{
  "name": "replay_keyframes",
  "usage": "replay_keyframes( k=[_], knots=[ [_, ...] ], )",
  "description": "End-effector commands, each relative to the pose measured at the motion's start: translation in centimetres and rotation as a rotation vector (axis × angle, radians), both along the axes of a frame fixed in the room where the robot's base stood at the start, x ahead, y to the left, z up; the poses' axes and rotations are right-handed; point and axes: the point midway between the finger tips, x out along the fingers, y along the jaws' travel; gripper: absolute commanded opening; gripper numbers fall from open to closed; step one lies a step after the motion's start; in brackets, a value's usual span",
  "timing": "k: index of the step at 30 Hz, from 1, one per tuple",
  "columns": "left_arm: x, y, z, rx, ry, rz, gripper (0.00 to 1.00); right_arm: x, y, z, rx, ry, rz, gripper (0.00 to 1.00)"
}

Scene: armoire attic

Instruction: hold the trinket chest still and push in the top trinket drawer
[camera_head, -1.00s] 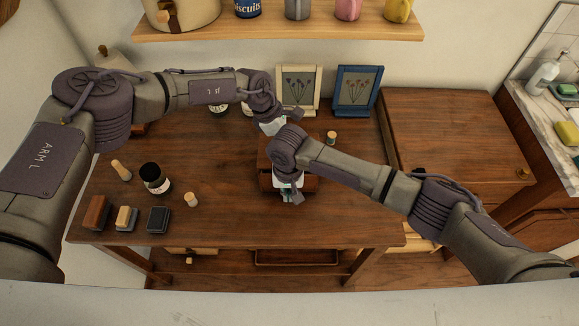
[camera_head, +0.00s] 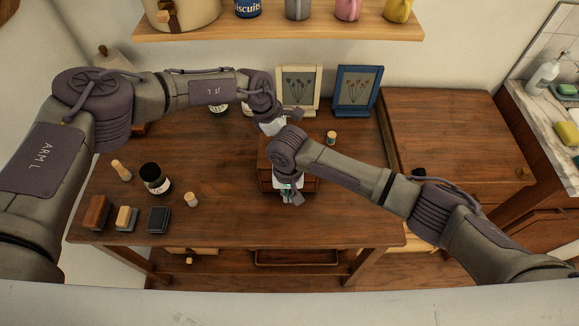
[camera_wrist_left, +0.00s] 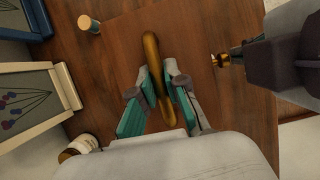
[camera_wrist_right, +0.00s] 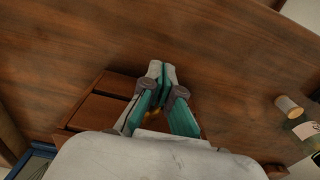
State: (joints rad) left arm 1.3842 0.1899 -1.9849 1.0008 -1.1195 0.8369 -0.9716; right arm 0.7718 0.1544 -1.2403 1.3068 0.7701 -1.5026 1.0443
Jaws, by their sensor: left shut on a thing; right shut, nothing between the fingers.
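The trinket chest (camera_head: 267,178) is a small brown wooden box near the middle of the table, largely hidden under both arms in the head view. My left gripper (camera_wrist_left: 160,98) is shut on the brass handle (camera_wrist_left: 151,55) on the chest's top. My right gripper (camera_wrist_right: 162,72) is shut and empty at the chest's front; it also shows in the head view (camera_head: 288,194). In the right wrist view, the chest's drawer fronts (camera_wrist_right: 97,112) lie behind and left of its fingers. A brass knob (camera_wrist_left: 220,60) shows beside the right gripper. How far the top drawer stands out is hidden.
Two framed flower pictures, cream (camera_head: 298,88) and blue (camera_head: 356,90), stand behind the chest. A small cork-topped piece (camera_head: 331,138) is right of it. A dark jar (camera_head: 155,178), pegs and several blocks (camera_head: 158,219) stand left. The table's front right is clear.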

Motion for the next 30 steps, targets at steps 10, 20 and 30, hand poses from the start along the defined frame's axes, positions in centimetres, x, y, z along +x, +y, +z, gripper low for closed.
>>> replay_keyframes(
  k=[10, 20, 30],
  knots=[
    [-0.3, 0.0, -0.3, 0.003, 0.007, -0.003, 0.00, -2.1, 0.1, -0.1, 0.000, 0.002, 0.001, 0.00],
    [-0.3, 0.0, -0.3, 0.003, 0.006, -0.003, 0.00, -2.5, 0.1, 0.8, 0.001, 0.000, 0.001, 0.00],
    [-0.3, 0.0, -0.3, 0.003, 0.006, -0.003, 0.00, -2.5, 0.1, 4.3, 0.001, 0.000, 0.000, 0.00]
  ],
)
